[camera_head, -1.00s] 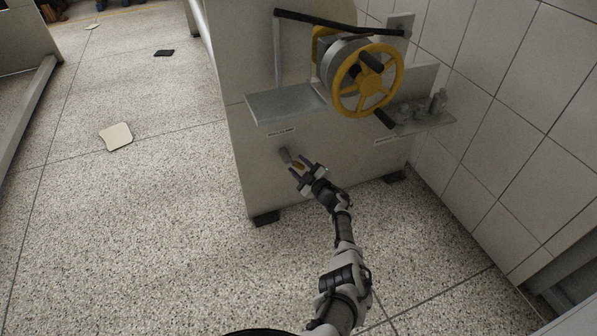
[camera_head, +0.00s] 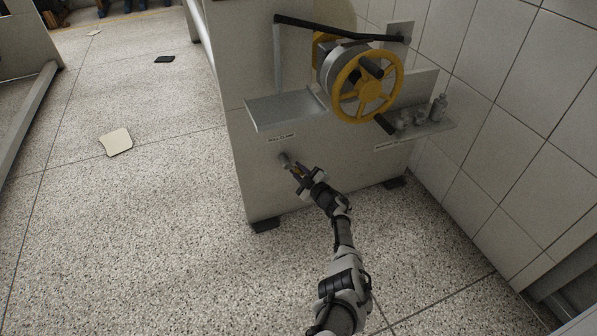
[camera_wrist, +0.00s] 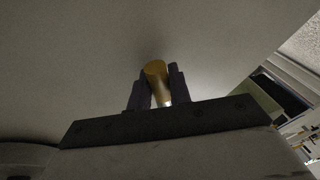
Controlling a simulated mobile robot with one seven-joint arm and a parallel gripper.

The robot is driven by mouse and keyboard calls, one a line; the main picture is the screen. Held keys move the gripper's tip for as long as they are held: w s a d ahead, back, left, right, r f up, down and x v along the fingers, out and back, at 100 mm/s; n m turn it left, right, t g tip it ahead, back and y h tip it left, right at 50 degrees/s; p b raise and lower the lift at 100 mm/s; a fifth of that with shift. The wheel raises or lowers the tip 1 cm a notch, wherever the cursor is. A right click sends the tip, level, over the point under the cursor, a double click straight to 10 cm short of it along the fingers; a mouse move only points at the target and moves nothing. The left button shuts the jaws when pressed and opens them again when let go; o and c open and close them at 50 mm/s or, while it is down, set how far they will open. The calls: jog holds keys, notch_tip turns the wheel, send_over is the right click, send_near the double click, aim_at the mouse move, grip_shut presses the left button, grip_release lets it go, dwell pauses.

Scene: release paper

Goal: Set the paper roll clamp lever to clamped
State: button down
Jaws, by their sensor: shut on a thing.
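The paper roll clamp lever (camera_head: 285,160) sticks out from the front panel of the machine, below a small label plate (camera_head: 282,137). Its grey pivot end shows in the head view. In the wrist view its brass-coloured handle (camera_wrist: 157,78) stands between the two dark fingers. My gripper (camera_head: 299,172) is shut on the lever handle, and the wrist view shows the fingers (camera_wrist: 160,92) on both sides of it. The gripper hides most of the handle in the head view.
A metal tray (camera_head: 262,112) juts out above the lever. A yellow handwheel (camera_head: 345,95) and a shelf with small items (camera_head: 437,125) are at the upper right. A tiled wall (camera_head: 480,130) bounds the right side. The speckled floor at left is mostly open.

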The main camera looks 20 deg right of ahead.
jog(key=shift+d+r+n, duration=0.1)
jog(key=shift+r+n, duration=0.1)
jog(key=shift+n, duration=0.1)
jog(key=c, duration=1.3)
grip_release()
jog(key=shift+f, duration=0.1)
jog(key=shift+s+d+r+p, duration=0.2)
jog(key=shift+s+p, duration=0.35)
jog(key=shift+p, duration=0.15)
jog(key=p+v, duration=0.8)
jog(key=v, duration=0.4)
jog(key=shift+s+d, duration=0.1)
jog(key=shift+s, duration=0.2)
